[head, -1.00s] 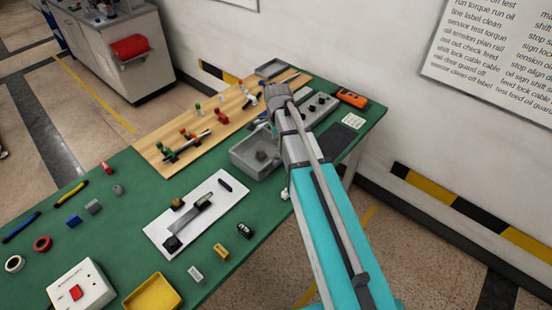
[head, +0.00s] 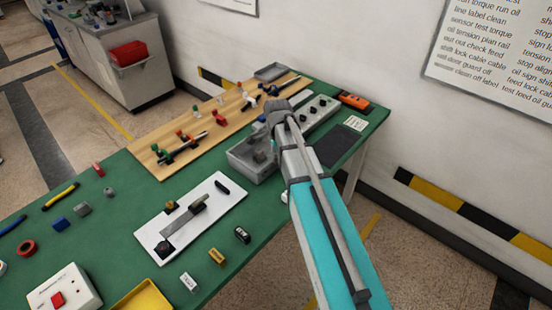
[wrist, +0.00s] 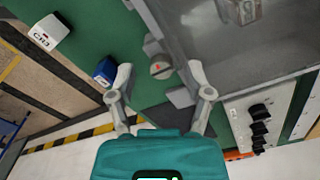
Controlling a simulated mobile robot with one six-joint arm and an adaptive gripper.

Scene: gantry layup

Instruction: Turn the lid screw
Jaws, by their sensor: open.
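A small round grey knob-like part (wrist: 160,68), with a slot and a red mark across its face, shows between my fingers in the wrist view; it looks like the lid screw. It sits at the edge of the grey metal tray (wrist: 180,35). My gripper (wrist: 159,76) is open, its two fingers apart on either side of the screw with nothing held. I cannot tell how far the fingertips are above it. In the head view my arm reaches over the tray (head: 240,166), and my wrist hides the screw and fingertips.
In the wrist view, a blue block (wrist: 105,70) lies close to my left finger, and a white labelled block (wrist: 48,32) lies farther left. A panel with black knobs (wrist: 260,122) is at right. In the head view, a wooden board (head: 170,145) with coloured parts lies behind the tray.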

